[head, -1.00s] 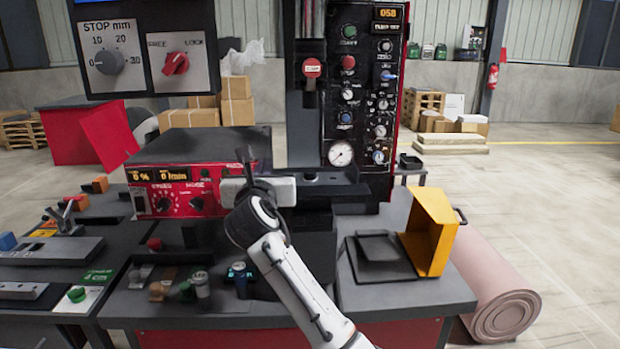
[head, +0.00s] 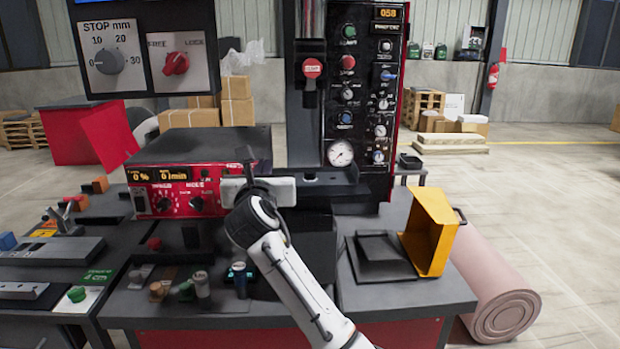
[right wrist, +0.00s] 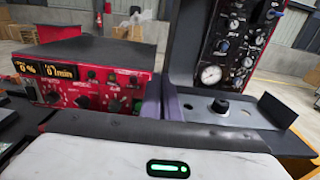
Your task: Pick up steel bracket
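My right gripper (head: 264,190) is at the middle of the bench in front of the press, its fingertips hidden by its own white body in the head view. In the right wrist view its two fingers (right wrist: 161,105) are close together, and I cannot tell whether anything is between them. A grey plate with an upright dark end (right wrist: 278,110), perhaps the steel bracket, lies just right of the fingers; I cannot tell if they touch. It also shows in the head view (head: 340,188). A black knob (right wrist: 221,106) stands on it. My left gripper is not in view.
The red control box (head: 180,185) stands left of the gripper, and the press column with its gauge panel (head: 365,100) rises behind. A yellow open bin (head: 430,230) and a dark tray (head: 380,255) are at right. Small coloured-topped items (head: 200,285) stand at the front left.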

